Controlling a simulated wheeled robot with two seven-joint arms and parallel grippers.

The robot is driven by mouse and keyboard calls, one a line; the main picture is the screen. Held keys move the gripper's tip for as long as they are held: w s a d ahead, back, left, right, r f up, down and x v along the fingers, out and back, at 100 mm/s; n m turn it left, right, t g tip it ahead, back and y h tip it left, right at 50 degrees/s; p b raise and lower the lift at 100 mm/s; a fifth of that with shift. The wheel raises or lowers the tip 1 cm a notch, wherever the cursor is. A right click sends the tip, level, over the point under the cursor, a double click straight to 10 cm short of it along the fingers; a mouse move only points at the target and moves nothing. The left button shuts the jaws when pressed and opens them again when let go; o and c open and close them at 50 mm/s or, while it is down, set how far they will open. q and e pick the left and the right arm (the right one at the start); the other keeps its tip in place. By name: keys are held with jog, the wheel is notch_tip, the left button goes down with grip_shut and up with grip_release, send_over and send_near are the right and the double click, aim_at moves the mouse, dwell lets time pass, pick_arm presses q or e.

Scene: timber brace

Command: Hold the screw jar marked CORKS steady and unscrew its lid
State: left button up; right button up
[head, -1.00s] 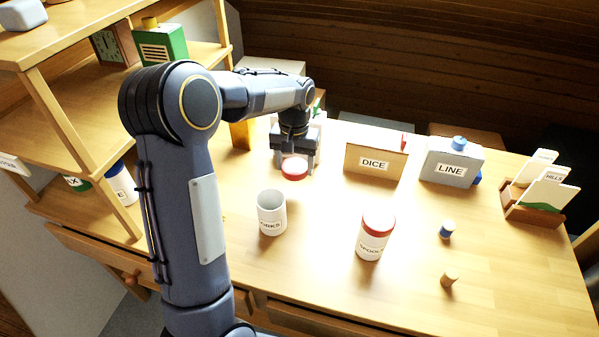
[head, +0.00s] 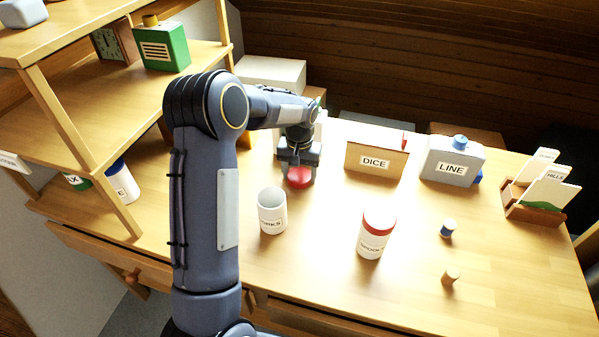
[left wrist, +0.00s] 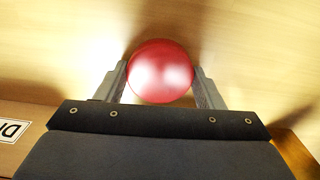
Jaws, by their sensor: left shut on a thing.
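The CORKS jar (head: 271,212) stands upright and open on the table, its lid off; part of its label shows. My left gripper (head: 300,176) is behind the jar and a little to its right, apart from it. It is shut on the red lid (head: 299,179), low over the table; I cannot tell whether the lid touches the wood. The left wrist view also shows the red lid (left wrist: 160,71) between the two fingers of the left gripper (left wrist: 161,80). My right gripper is not in view.
A second white jar with a red lid (head: 375,233) stands right of the CORKS jar. The DICE box (head: 375,161) and LINE box (head: 451,161) are behind. A blue spool (head: 447,229) and a small wooden piece (head: 450,276) lie at right. A shelf (head: 120,107) stands at left.

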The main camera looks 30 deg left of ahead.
pick_arm(q)
jog(key=o, duration=1.1)
